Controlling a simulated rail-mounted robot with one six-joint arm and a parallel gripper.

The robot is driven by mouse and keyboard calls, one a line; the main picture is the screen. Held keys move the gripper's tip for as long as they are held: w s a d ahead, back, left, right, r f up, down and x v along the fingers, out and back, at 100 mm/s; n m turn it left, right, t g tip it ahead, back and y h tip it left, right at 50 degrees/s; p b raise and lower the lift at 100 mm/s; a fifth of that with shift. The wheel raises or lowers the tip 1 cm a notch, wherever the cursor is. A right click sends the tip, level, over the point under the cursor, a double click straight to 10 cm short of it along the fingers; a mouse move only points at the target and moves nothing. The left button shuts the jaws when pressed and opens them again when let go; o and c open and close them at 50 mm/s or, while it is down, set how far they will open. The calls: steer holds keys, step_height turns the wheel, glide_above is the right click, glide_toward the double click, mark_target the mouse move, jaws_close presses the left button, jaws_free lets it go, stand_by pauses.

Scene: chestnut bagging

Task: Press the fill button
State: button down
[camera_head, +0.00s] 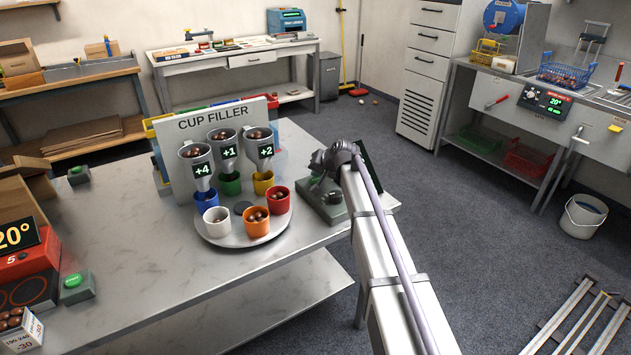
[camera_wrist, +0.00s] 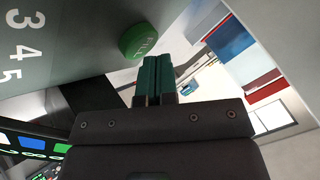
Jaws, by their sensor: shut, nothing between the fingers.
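The green round fill button (camera_wrist: 138,40), with lettering on its face, sticks out of a grey-green panel (camera_wrist: 60,45) in the wrist view. My gripper (camera_wrist: 157,62) is shut and empty, its two teal fingers side by side. The fingertips are just beside and below the button in the picture; I cannot tell whether they touch it. In the head view my gripper (camera_head: 325,172) is over the grey-green control box (camera_head: 318,205) at the table's right end. My arm hides part of that box, and I cannot make out the button there.
The cup filler panel (camera_head: 178,160) with hoppers marked +4, +1 and +2 stands left of my arm. A round turntable (camera_head: 225,240) in front of it carries several coloured cups with chestnuts. A dark screen (camera_head: 374,172) stands just right of my wrist.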

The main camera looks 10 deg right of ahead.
mark_target(317, 179)
steer(key=shift+f+b, duration=0.4)
stand_by(0.3)
steer(key=shift+r, duration=0.1)
steer(key=shift+r+p, duration=0.75)
steer(key=shift+p, duration=0.1)
step_height(317, 179, up, 5)
steer(key=p, duration=0.5)
steer(key=shift+r, duration=0.1)
